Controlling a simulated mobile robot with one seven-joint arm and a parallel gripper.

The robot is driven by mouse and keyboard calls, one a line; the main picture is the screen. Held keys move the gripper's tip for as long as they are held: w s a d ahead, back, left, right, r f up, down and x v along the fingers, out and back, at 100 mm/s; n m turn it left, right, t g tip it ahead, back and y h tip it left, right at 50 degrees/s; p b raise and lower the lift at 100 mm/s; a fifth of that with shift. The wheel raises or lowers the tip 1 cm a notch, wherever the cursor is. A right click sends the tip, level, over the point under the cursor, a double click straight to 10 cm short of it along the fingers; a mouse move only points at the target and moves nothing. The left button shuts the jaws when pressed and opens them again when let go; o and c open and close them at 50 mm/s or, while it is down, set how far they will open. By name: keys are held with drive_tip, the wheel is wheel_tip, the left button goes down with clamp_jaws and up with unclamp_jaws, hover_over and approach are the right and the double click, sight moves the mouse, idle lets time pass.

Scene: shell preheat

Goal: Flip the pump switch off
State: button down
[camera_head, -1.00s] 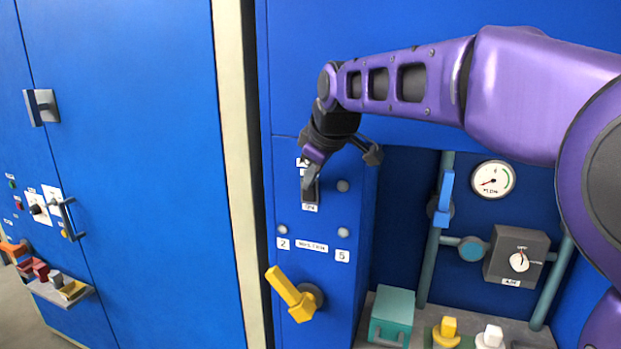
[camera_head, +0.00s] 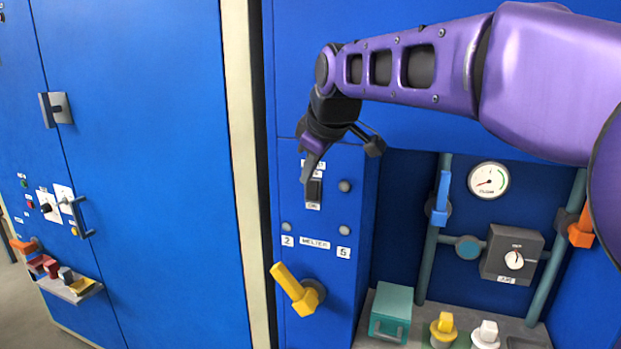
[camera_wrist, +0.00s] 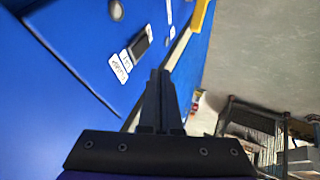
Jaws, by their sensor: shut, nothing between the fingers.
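The pump switch (camera_head: 314,190) is a small black rocker on the narrow blue panel, with a white label above it and one below. The label text is too small to read surely. My gripper (camera_head: 305,179) is shut and empty, pointing down, its tips at the upper left edge of the switch in the head view. In the wrist view the shut fingertips (camera_wrist: 160,73) stand apart from the dark switch (camera_wrist: 141,42), to its lower right. I cannot tell which way the rocker is tipped.
Below the switch are a label strip (camera_head: 315,244) and a yellow lever (camera_head: 296,289). To the right, a recess holds a flow gauge (camera_head: 489,181), a blue valve handle (camera_head: 442,196), a grey dial box (camera_head: 512,255) and a teal box (camera_head: 391,312). A blue cabinet (camera_head: 140,160) stands left.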

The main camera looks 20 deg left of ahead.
drive_tip(key=s+d+r, duration=0.2)
drive_tip(key=d+r, duration=0.1)
drive_tip(key=r, duration=0.3)
drive_tip(key=shift+r+p, duration=0.3)
